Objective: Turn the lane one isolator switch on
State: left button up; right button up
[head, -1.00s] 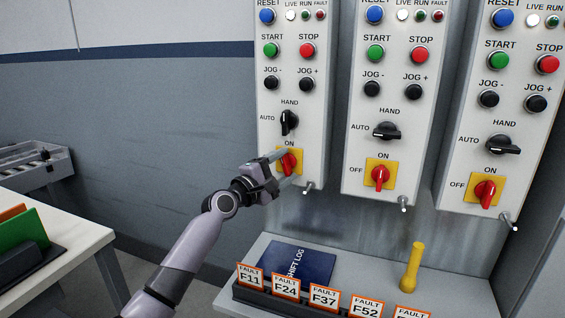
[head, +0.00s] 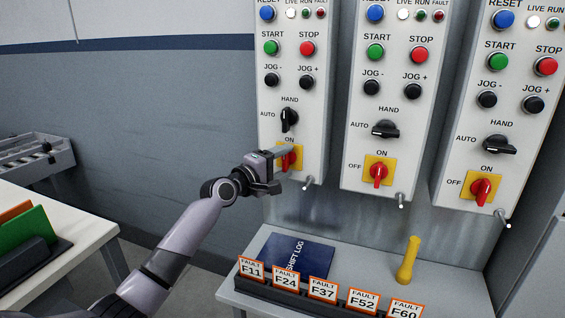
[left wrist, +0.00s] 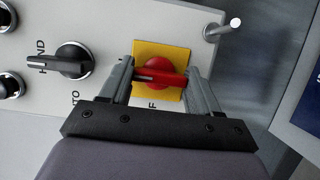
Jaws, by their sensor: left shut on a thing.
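The lane one isolator switch is the red rotary handle (head: 291,162) on a yellow plate at the bottom of the leftmost panel. My left gripper (head: 283,168) is at this handle and partly hides it and its OFF label. In the left wrist view the red handle (left wrist: 160,77) lies between the two fingers of my left gripper (left wrist: 161,80), which is shut on it at its two ends. The handle lies along the panel's up-down direction there. The yellow plate (left wrist: 148,50) shows behind it. My right gripper is out of view.
The black HAND/AUTO selector (head: 289,119) sits just above the switch. A metal peg (head: 308,183) sticks out below it. Two similar panels stand right, with isolators (head: 379,174) and (head: 482,190). Below are a shelf with fault cards (head: 285,280), a blue shift log (head: 297,252) and a yellow handle (head: 408,260).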

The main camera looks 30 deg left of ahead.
pick_arm(q)
jog(key=shift+f, duration=0.1)
jog(key=o, duration=1.1)
jog(key=shift+c, duration=0.2)
jog(key=shift+s, duration=0.1)
jog(key=s+a, duration=0.1)
jog(key=s, duration=0.6)
